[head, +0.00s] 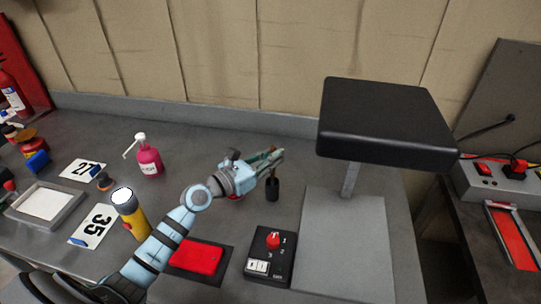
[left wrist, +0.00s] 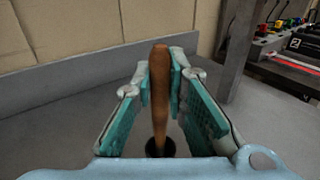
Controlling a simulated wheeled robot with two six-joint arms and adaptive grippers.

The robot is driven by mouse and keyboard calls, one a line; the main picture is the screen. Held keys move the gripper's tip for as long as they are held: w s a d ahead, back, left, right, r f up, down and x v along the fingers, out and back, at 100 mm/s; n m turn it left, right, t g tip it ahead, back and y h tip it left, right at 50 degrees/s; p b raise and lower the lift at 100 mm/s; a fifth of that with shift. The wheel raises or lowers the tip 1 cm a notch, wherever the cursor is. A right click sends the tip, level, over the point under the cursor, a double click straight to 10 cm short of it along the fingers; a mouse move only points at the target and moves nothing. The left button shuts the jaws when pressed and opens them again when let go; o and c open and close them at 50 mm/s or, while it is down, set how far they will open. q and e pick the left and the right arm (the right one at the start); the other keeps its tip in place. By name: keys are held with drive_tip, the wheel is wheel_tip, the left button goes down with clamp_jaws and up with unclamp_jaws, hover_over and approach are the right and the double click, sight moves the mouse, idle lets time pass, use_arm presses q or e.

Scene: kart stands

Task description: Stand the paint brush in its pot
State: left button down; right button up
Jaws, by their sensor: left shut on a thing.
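The paint brush shows its brown wooden handle (left wrist: 160,95) in the left wrist view, standing about upright between the finger pads. My left gripper (head: 272,158) is shut on it, and the fingers also show in the left wrist view (left wrist: 163,90). The small dark pot (head: 272,189) stands on the bench just below the fingertips in the head view. A dark round shape, likely the pot (left wrist: 165,148), shows at the handle's low end in the left wrist view. I cannot tell whether the brush's lower end is inside the pot. My right gripper is not in view.
A black padded stand (head: 385,115) on a grey base rises right of the pot. A switch box (head: 270,255) and red pad (head: 195,258) lie in front. A pink bottle (head: 149,160), torch (head: 131,212) and number cards (head: 95,228) stand left.

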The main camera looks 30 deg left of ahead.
use_arm(q)
drive_tip(key=shift+s+f, duration=0.1)
drive_tip(key=c, duration=1.5)
unclamp_jaws()
drive_tip(key=v, duration=0.7)
drive_tip(key=shift+s+a, duration=0.2)
drive_tip(key=shift+s, duration=0.05)
drive_tip(key=shift+w, duration=0.1)
